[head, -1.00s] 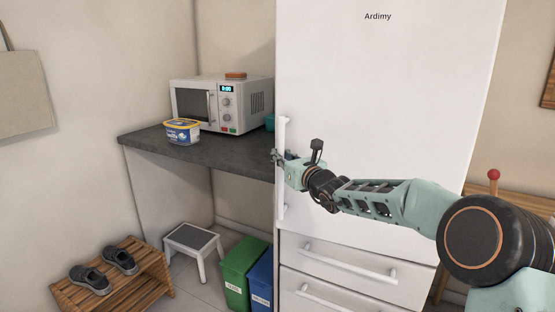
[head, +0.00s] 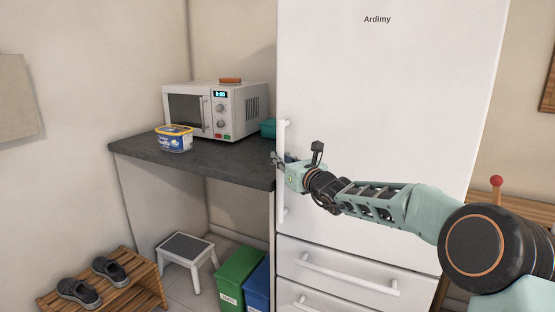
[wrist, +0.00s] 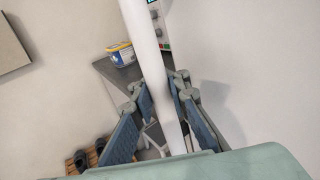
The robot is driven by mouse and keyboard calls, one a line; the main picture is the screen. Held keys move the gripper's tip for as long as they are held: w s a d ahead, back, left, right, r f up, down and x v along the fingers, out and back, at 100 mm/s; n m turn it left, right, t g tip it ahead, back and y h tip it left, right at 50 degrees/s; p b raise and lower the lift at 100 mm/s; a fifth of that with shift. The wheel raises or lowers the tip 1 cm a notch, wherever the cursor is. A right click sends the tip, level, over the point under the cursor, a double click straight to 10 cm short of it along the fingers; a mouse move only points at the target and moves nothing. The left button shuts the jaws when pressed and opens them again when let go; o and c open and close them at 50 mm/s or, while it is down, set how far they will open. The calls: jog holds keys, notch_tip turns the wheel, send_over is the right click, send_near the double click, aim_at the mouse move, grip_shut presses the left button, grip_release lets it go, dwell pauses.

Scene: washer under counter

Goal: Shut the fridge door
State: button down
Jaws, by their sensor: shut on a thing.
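The white fridge door (head: 390,90), marked "Ardimy", fills the centre right of the head view. Its face looks roughly in line with the drawer fronts below; I cannot tell whether a small gap is left. Its upright white bar handle (head: 282,205) runs along the door's left edge. My gripper (head: 279,160) is at the middle of this handle, with my arm reaching in from the right. In the wrist view the handle (wrist: 146,40) passes between my gripper's (wrist: 163,92) two blue-padded fingers, which are shut on it.
Left of the fridge, a dark counter (head: 210,163) holds a microwave (head: 185,110), a tub (head: 174,139) and a teal bowl (head: 268,128). Below are green (head: 238,272) and blue (head: 258,285) bins, a step stool (head: 186,250) and a shoe rack (head: 145,275). Drawer handles (head: 350,272) stick out below the door.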

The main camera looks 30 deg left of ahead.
jog(key=c, duration=1.8)
grip_release()
jog(key=shift+w+d+f+t, duration=0.15)
jog(key=shift+w+d+t, duration=0.15)
jog(key=shift+w+d, duration=0.4)
jog(key=shift+c, duration=0.2)
jog(key=shift+s, duration=0.15)
jog(key=shift+s+a, duration=0.15)
jog(key=shift+a, duration=0.05)
jog(key=shift+s+d, duration=0.1)
jog(key=v, duration=1.1)
jog(key=shift+d+r, duration=0.2)
jog(key=shift+d, duration=0.25)
jog(key=shift+s, duration=0.1)
